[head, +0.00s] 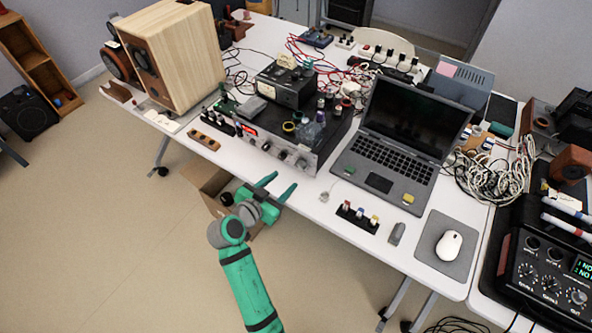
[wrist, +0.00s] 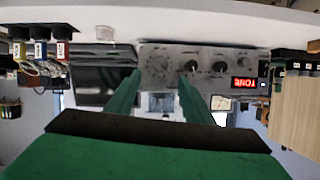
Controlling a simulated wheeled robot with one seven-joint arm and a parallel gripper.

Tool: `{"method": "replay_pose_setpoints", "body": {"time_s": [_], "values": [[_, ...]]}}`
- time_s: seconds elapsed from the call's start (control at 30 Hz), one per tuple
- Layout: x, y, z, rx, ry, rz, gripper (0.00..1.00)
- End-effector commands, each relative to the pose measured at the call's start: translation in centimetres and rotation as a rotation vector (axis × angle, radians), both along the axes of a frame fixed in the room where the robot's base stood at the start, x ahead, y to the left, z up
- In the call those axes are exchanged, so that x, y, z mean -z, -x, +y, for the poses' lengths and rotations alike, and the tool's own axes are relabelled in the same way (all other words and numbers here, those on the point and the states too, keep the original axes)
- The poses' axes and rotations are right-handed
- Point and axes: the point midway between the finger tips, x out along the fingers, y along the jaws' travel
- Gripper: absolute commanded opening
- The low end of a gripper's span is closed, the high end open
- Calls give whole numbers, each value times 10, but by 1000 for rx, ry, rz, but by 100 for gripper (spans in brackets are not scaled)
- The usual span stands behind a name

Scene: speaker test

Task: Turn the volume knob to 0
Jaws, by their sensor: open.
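A silver-faced amplifier (head: 290,145) stands near the front edge of the white table, with a row of knobs and a lit red display on its front. The large silver knob (head: 301,163), farthest from the display, is likely the volume knob; its label and pointer are too small to read. My gripper (head: 283,183) is open and empty in front of the panel, apart from it. In the upside-down wrist view, this silver knob (wrist: 157,65) shows between my fingertips (wrist: 160,76).
A laptop (head: 385,145) stands right of the amplifier, and a small rack with coloured parts (head: 357,217) lies near the table edge. A wooden speaker (head: 175,60) stands at the left. A cardboard box (head: 205,180) is on the floor below. Cables crowd the table's back.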

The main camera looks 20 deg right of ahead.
Motion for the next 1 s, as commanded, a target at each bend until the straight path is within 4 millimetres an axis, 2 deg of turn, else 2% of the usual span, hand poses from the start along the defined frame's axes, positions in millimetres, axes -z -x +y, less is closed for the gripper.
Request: {"method": "replay_pose_setpoints", "body": {"time_s": [0.53,0.7,1.0], "values": [[33,-51,-62,1,0,2,48],[37,-57,-71,2,0,1,48],[39,-58,-73,2,0,1,48]]}}
